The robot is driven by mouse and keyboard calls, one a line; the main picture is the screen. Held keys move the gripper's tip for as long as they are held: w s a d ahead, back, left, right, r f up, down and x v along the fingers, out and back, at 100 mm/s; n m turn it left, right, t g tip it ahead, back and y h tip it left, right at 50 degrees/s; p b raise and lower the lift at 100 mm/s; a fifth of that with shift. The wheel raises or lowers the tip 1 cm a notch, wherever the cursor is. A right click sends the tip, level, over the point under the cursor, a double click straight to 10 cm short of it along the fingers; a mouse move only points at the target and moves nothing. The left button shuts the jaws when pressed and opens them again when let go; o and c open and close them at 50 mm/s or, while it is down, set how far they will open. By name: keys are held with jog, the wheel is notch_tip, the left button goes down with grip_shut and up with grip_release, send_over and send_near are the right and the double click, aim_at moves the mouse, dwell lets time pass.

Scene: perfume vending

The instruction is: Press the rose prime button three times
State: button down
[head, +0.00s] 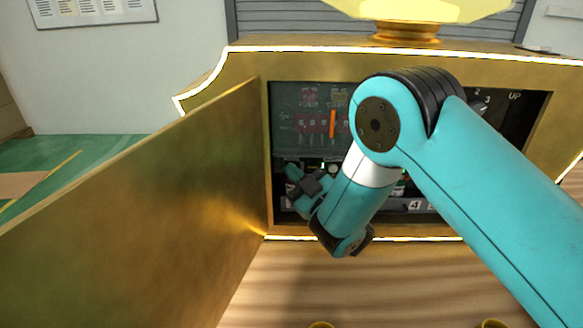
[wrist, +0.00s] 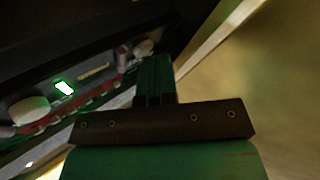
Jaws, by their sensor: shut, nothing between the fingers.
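A row of controls runs along a dark panel inside the open gold cabinet. In the wrist view it has a large pale round button (wrist: 30,110), a bright green light (wrist: 64,88) and a smaller pale round knob (wrist: 143,47) at the far end. I cannot read any label, so I cannot tell which is the rose prime button. My gripper (wrist: 155,62) is shut and empty, its tips close to the panel beside the smaller knob; I cannot tell whether they touch. In the head view my gripper (head: 292,168) is at the left of the cabinet opening, and my arm hides much of the panel.
The open gold door (head: 130,215) stands close to the left of my gripper. The gold cabinet frame (head: 258,130) surrounds the opening. Inside, a dark board (head: 300,98) has pink drawings and an orange bar (head: 333,124). Wooden floor in front is mostly clear.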

jog(key=shift+s, duration=0.1)
dwell(0.3)
jog(key=shift+s+b, duration=0.75)
jog(key=shift+b, duration=0.5)
jog(key=s+b, duration=0.5)
jog(key=b, duration=0.1)
jog(key=shift+a+b, duration=0.1)
jog(key=shift+b, duration=0.2)
dwell(1.9)
